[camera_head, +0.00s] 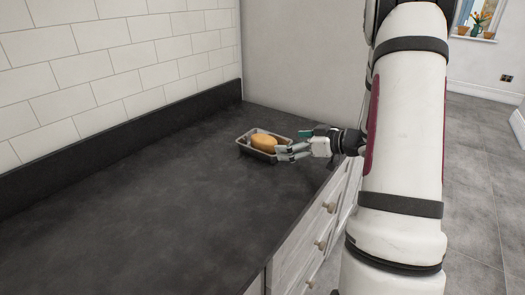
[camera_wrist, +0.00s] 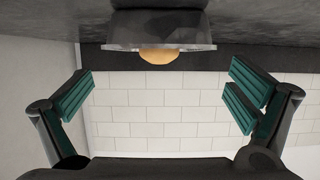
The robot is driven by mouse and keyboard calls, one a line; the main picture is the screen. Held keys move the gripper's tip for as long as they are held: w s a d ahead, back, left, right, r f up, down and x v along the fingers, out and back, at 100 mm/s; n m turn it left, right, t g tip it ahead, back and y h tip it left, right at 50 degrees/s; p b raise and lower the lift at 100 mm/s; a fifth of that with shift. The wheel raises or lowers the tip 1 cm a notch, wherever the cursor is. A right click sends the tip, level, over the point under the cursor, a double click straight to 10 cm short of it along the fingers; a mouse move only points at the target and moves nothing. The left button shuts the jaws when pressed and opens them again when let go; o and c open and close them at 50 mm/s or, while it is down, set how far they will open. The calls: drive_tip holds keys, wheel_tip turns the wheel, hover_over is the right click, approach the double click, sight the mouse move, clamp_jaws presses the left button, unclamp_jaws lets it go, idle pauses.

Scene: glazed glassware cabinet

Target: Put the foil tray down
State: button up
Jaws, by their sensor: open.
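The foil tray (camera_head: 262,155) rests on the dark countertop, towards its far end. A rounded orange-tan item (camera_head: 264,142), perhaps a loaf, lies in it. In the wrist view, the foil tray (camera_wrist: 160,30) is at the top centre, with the orange-tan item (camera_wrist: 158,56) showing past its rim. My gripper (camera_head: 281,152) is at the right side of the tray. Its teal-padded fingers (camera_wrist: 160,92) are wide apart with nothing between them. In the wrist view the tray lies beyond the fingertips. In the head view I cannot tell whether a finger touches the rim.
The dark countertop (camera_head: 130,215) is bare in front of and left of the tray. A white tiled wall (camera_head: 120,60) with a dark upstand (camera_head: 120,133) runs along its left. A grey-white panel (camera_head: 305,60) closes the far end. White drawers (camera_head: 315,225) are below the right edge.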

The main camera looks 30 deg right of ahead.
sight(273, 142)
drive_tip(key=b+x, duration=0.1)
drive_tip(key=x, duration=0.7)
drive_tip(key=shift+w, duration=0.15)
drive_tip(key=shift+c, duration=0.2)
drive_tip(key=c, duration=0.8)
drive_tip(key=shift+r, duration=0.1)
drive_tip(key=shift+c, duration=0.6)
